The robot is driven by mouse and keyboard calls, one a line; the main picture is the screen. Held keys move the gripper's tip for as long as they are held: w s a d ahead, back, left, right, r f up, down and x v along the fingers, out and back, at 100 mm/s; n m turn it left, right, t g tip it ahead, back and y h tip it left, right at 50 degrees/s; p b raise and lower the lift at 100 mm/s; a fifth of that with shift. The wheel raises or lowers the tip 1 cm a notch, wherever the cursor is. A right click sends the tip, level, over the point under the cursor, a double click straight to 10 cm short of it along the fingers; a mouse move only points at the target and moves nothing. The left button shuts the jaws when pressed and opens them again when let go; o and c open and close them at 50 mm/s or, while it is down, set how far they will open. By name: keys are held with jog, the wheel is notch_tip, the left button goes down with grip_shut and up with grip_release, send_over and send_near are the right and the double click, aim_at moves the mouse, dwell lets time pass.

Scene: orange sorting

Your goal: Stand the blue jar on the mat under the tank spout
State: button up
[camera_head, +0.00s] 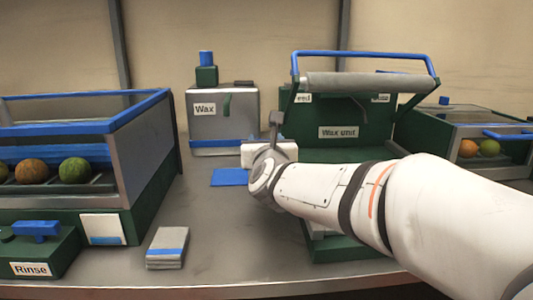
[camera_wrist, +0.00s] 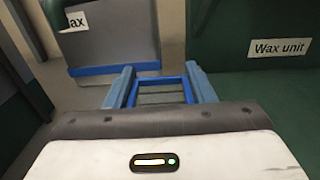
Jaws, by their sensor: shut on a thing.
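My gripper (camera_wrist: 160,82) is shut on a square blue-rimmed open container, which I take to be the blue jar (camera_wrist: 158,79); it shows between the two fingers in the wrist view. In the head view my wrist hides the jar and the fingers. The wax tank (camera_head: 205,125) is grey, with a "Wax" label, a green tap or spout (camera_head: 227,105) and a blue strip along its base. It also shows in the wrist view (camera_wrist: 120,40), ahead and to the left. The blue mat (camera_head: 230,178) lies flat before the tank, left of my wrist. Its visible part is bare.
The green Wax unit (camera_head: 338,115), with a roller and blue handle, stands right of the tank. A blue-railed bin with fruit (camera_head: 150,145) is at left, above the Rinse box (camera_head: 45,255). A grey-and-blue block (camera_head: 167,248) lies on the front counter.

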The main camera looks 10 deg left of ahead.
notch_tip(320, 180, up, 28)
jog(key=p, duration=1.5)
